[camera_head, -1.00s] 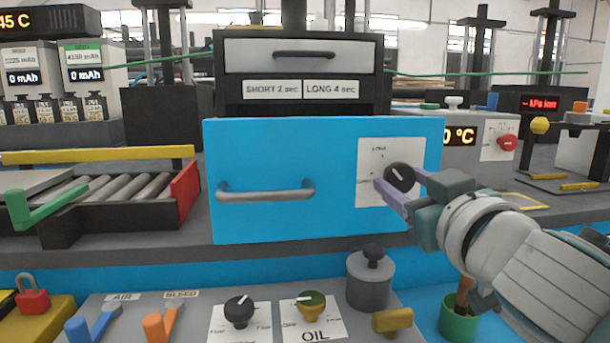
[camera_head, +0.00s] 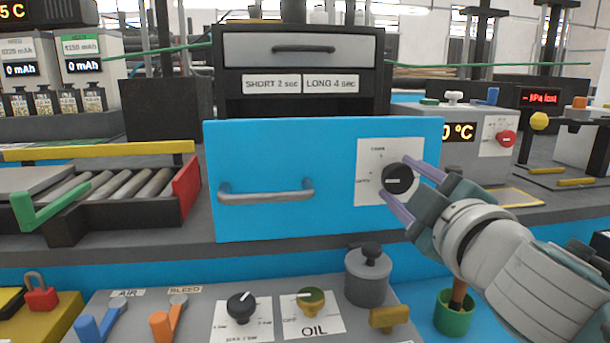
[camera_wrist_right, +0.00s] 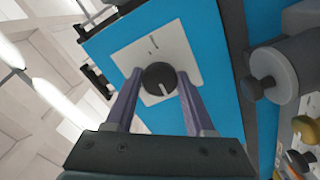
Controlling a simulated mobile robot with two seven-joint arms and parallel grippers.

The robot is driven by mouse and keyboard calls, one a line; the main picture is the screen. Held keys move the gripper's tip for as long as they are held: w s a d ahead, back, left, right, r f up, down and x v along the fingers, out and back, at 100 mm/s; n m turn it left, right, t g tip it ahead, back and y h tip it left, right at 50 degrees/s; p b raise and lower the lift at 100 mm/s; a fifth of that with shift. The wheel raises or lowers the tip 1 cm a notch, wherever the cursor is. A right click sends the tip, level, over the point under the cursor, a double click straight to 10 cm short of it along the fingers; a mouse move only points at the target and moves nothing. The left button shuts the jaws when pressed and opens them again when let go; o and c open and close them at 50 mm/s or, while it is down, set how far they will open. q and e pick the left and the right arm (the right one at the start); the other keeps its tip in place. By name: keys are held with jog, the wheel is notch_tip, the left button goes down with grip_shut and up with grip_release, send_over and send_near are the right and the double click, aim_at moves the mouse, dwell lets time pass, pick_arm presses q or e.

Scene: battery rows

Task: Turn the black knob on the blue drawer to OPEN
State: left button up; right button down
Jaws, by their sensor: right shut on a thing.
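The black knob (camera_head: 397,179) sits on a white label plate (camera_head: 366,193) at the right of the blue drawer's front (camera_head: 330,157). Its white line lies about level, toward the left. The plate has small print above and left of the knob, too blurred to read surely. My right gripper (camera_head: 399,178) has its two purple fingers on either side of the knob, shut on it. In the right wrist view the knob (camera_wrist_right: 160,77) lies between the fingertips (camera_wrist_right: 160,74). The drawer, with its grey bar handle (camera_head: 266,194), looks closed. My left gripper is not in view.
A grey lidded pot (camera_head: 368,275) stands below the drawer's right side. A panel below carries another black knob (camera_head: 240,307) and an olive OIL knob (camera_head: 311,300). A green plant pot (camera_head: 454,313) is beneath my right arm. A roller tray (camera_head: 110,195) stands left of the drawer.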

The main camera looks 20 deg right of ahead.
jog(key=shift+n, duration=0.3)
jog(key=shift+c, duration=1.4)
grip_release()
jog(key=v, duration=1)
jog(key=shift+d, duration=0.1)
